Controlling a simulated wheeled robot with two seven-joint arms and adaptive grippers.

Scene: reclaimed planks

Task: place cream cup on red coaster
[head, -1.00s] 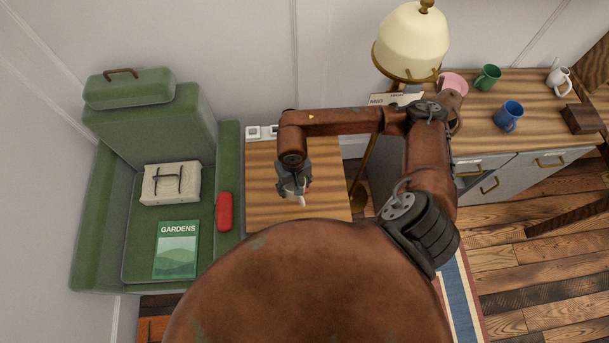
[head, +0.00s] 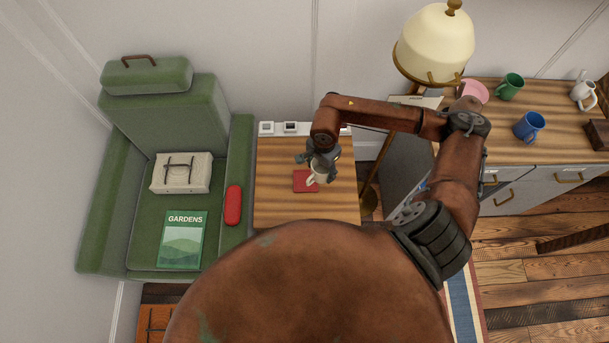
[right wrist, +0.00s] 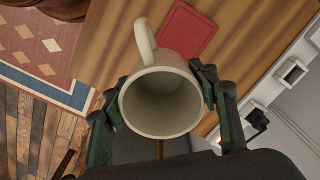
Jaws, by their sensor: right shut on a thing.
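The cream cup (head: 319,175) is in my right gripper (head: 318,161), above the small wooden table. In the right wrist view the cup (right wrist: 160,103) shows its open mouth, with the handle pointing up in the picture and a finger on either side of its wall. The red coaster (head: 302,182) lies on the table, partly hidden behind the cup in the head view. In the right wrist view the coaster (right wrist: 188,30) shows beyond the cup's handle side. The gap between cup and table cannot be told exactly. My left gripper is not in view.
The table (head: 275,208) has free wood around the coaster. A green armchair (head: 125,225) with a red case (head: 233,205) on its arm stands left. Wall sockets (head: 290,127) are behind.

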